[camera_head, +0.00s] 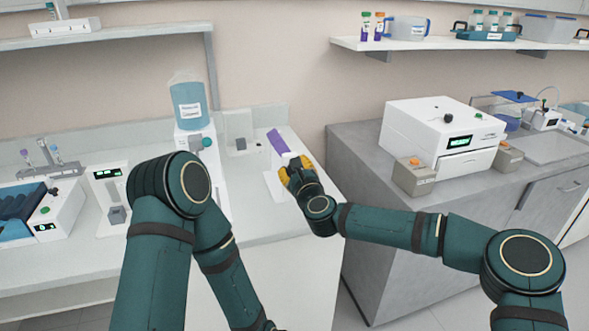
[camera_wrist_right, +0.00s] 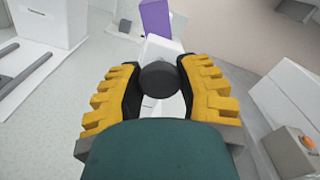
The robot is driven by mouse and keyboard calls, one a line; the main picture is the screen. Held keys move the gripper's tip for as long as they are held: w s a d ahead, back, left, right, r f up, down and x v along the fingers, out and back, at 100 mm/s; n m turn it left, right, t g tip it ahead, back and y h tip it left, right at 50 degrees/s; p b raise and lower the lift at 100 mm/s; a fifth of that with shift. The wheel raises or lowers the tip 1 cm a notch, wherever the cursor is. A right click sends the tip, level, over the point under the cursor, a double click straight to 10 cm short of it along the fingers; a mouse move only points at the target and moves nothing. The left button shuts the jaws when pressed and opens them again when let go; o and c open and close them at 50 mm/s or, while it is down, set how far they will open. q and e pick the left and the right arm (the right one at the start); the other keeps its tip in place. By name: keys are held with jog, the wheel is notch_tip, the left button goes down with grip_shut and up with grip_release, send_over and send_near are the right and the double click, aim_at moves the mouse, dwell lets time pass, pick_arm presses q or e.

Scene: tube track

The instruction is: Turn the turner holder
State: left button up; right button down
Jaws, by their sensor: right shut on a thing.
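The turner holder (camera_head: 276,184) is a white stand on the left-hand bench, with a purple tube-like piece (camera_head: 279,141) tilted at its top. In the right wrist view its dark round knob (camera_wrist_right: 159,80) sits between the yellow fingers, with a white body behind it and the purple piece (camera_wrist_right: 156,18) beyond. My right gripper (camera_head: 297,172) is shut on the knob and hides part of the holder in the head view. My left arm bends down in front of the bench; its gripper is out of the picture.
A bottle with blue contents (camera_head: 188,104) stands to the left of the holder, near a small white device (camera_head: 113,190). A grey counter (camera_head: 365,160) on the right bears a white machine (camera_head: 440,135). Bare bench (camera_head: 248,220) lies left of my right gripper.

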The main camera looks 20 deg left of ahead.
dwell(0.3)
jog(key=c, duration=0.5)
grip_release()
jog(key=shift+c, duration=0.2)
jog(key=shift+s+d, duration=0.1)
jog(key=v, duration=1.1)
jog(key=shift+s+d, duration=0.2)
jog(key=shift+s, duration=0.1)
